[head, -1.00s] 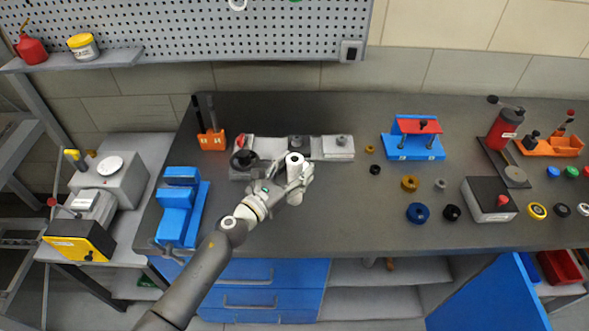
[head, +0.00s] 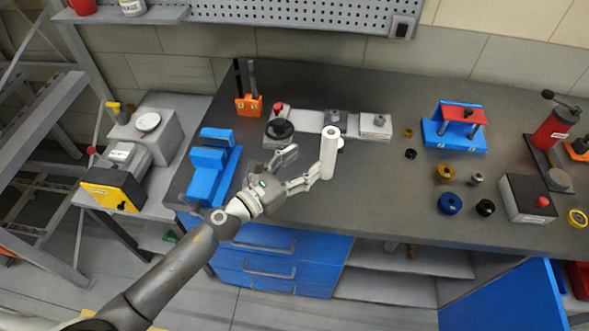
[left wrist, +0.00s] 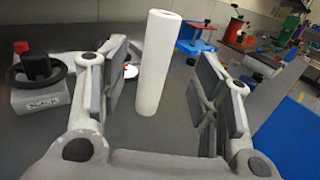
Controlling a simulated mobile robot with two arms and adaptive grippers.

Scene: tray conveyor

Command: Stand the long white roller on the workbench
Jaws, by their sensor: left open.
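The long white roller (head: 329,152) stands upright on the dark workbench (head: 375,205), toward its front middle. It also shows in the left wrist view (left wrist: 156,65), upright with its lower end at the bench top. My left gripper (head: 306,162) is open just to the left of the roller in the head view. In the left wrist view its fingers (left wrist: 160,72) are spread wide on either side of the roller's outline, with gaps visible on both sides. My right gripper is not in view.
A blue fixture (head: 208,170) stands left of my gripper. A grey block with a black ring (head: 279,130) is behind it. A blue stand with a red top (head: 456,128) is to the right, with several small rings and knobs nearby. The bench front between them is clear.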

